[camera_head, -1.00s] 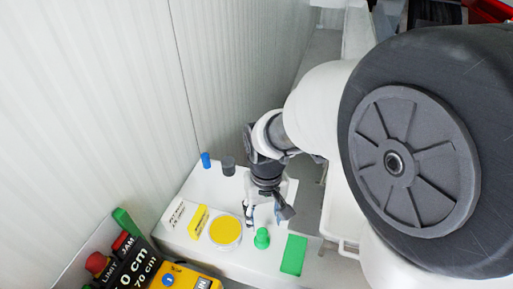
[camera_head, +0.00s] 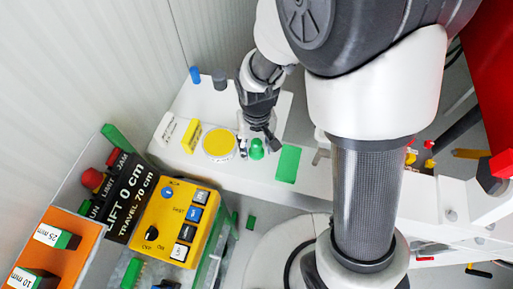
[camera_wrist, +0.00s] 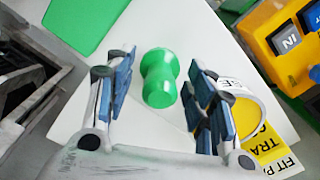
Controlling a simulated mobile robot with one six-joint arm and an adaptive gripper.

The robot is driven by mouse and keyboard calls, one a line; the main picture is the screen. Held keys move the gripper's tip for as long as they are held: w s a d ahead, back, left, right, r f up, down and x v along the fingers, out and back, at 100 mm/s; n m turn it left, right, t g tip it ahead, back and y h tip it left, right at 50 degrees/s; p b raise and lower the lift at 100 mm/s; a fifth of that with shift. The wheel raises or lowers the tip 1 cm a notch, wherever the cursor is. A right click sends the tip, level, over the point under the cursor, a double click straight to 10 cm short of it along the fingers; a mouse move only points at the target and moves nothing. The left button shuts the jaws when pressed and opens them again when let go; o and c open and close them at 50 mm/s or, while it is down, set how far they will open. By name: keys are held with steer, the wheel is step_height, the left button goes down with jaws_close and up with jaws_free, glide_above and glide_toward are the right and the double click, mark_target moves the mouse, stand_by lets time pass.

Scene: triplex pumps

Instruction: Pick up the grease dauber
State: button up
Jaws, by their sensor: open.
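The likely grease dauber is a green, waisted knob-like piece (camera_head: 257,150) standing on the white tabletop (camera_head: 225,100) in the head view. In the wrist view the green dauber (camera_wrist: 160,78) appears between my two blue-padded fingers, with a visible gap on each side. My gripper (camera_head: 250,141) points down close beside and over it. The jaws (camera_wrist: 162,88) are open and empty. How far the fingertips are above the table is hard to tell.
A yellow round disc (camera_head: 219,143), a yellow label block (camera_head: 191,136) and a white label block (camera_head: 166,127) stand left of the dauber. A green square (camera_head: 288,164) lies to its right. Blue (camera_head: 195,75) and grey (camera_head: 220,79) cylinders stand behind. A yellow control box (camera_head: 176,222) is in front.

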mark_target(257, 142)
jaws_close()
stand_by(0.5)
steer(key=shift+r, duration=0.1)
step_height(257, 142, up, 20)
steer(key=p, duration=0.4)
